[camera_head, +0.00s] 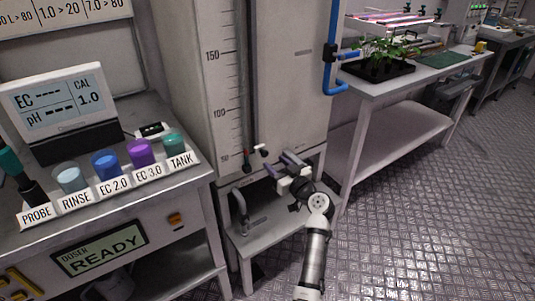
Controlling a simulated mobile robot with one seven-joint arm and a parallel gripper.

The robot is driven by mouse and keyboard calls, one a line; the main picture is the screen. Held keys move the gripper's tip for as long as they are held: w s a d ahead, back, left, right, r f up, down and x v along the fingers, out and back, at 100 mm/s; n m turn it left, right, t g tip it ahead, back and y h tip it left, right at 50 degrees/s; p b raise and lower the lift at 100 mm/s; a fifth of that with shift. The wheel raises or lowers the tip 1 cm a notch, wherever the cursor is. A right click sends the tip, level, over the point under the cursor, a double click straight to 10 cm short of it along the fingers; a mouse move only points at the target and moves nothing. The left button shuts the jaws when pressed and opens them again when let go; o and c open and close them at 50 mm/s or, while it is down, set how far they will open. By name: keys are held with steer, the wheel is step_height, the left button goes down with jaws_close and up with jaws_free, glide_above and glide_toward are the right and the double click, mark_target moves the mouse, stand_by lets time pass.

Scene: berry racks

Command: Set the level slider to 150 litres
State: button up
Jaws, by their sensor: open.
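The white tank (290,70) carries a vertical scale (225,85) marked 50, 100 and 150, with 150 near the top. A dark vertical rail (248,75) runs beside the scale. A small dark piece (250,158), seemingly the level slider, sits at the rail's lower end, about level with the 50 mark.
A blue pipe (330,60) runs down the tank's right side. A low stand (270,240) with a grey pipe is below. At left, a bench holds a meter (60,95) and several coloured caps. A plant table (410,85) stands at right; the metal floor (430,210) is clear.

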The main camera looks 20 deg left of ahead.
mark_target(266, 154)
steer(key=x, duration=0.5)
steer(key=shift+w+a+p, duration=0.2)
steer(key=shift+a+p, duration=0.1)
steer(key=shift+p, duration=0.1)
jaws_close()
